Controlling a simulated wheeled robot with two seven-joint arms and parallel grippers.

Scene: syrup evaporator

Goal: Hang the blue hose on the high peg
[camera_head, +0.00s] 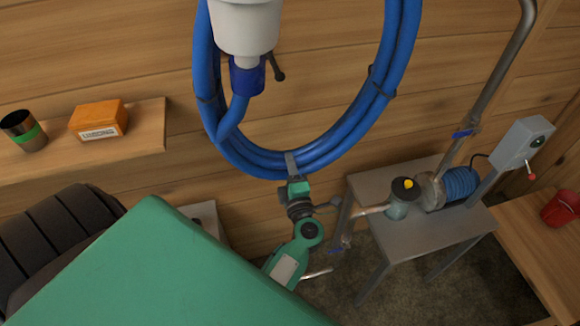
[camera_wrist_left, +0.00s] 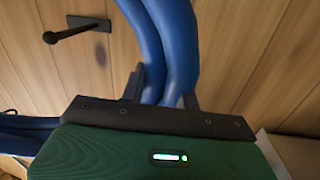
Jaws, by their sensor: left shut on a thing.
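The blue hose (camera_head: 400,45) is a coil of several strands with dark ties, hanging as a big loop in front of the plank wall. Its top is out of frame. My left gripper (camera_head: 291,165) is shut on the bottom of the loop; in the left wrist view, its fingers (camera_wrist_left: 163,95) stand on both sides of two hose strands (camera_wrist_left: 170,50). A dark peg (camera_head: 276,68) shows inside the loop's outline, partly behind a blue collar. In the left wrist view a dark peg (camera_wrist_left: 75,30) sticks out from the wall, left of and apart from the hose. My right gripper is not in view.
A white cylinder (camera_head: 246,25) with a blue collar (camera_head: 247,77) overlaps the loop's left side. A shelf (camera_head: 150,140) at left holds an orange box (camera_head: 98,119) and a cup (camera_head: 22,131). A metal stand (camera_head: 420,235) with a pump is at right, beside a red bucket (camera_head: 560,207).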

